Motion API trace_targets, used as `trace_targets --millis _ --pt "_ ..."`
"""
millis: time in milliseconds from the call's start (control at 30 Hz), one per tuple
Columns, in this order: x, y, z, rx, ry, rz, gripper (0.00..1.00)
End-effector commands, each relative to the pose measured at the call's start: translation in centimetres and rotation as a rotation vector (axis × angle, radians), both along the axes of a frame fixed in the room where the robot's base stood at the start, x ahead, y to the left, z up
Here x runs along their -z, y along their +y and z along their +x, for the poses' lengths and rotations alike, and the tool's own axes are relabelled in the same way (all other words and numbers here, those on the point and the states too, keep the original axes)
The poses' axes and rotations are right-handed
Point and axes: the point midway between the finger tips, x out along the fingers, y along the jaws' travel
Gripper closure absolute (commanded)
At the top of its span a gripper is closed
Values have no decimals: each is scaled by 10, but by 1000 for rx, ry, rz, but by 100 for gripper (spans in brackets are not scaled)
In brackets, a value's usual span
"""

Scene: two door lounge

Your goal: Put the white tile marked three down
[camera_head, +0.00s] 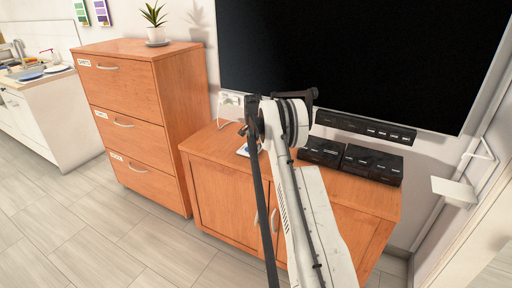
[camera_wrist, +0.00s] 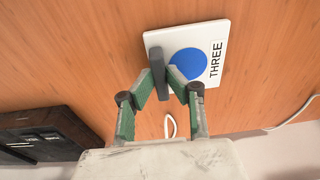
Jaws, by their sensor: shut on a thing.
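The white tile marked THREE (camera_wrist: 217,48) has a blue disc and a grey upright grip bar. In the wrist view it is over the wooden cabinet top, label side showing. My gripper (camera_wrist: 167,88) is shut on the grey bar, one fingertip on each side. In the head view a small part of the tile (camera_head: 243,150) shows left of my arm, at the low cabinet (camera_head: 350,191). My arm hides the rest and my fingers there. I cannot tell whether the tile touches the wood or hangs just above it.
Black boxes (camera_head: 371,164) stand on the cabinet's right part; one also shows in the wrist view (camera_wrist: 45,135). A white stand (camera_head: 232,106) is at the back left. A large black screen (camera_head: 365,60) hangs behind. A taller drawer unit (camera_head: 140,120) stands left.

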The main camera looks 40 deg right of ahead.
Motion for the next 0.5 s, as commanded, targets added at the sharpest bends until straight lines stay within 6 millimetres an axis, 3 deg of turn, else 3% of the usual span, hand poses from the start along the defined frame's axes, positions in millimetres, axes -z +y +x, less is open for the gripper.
trace_targets --millis 67,100,200,500 --pt "3 0 0 0 0 0 100" --pt "3 0 0 0 0 0 83" --pt "2 0 0 0 0 0 70" --pt "1 0 0 0 0 0 68"
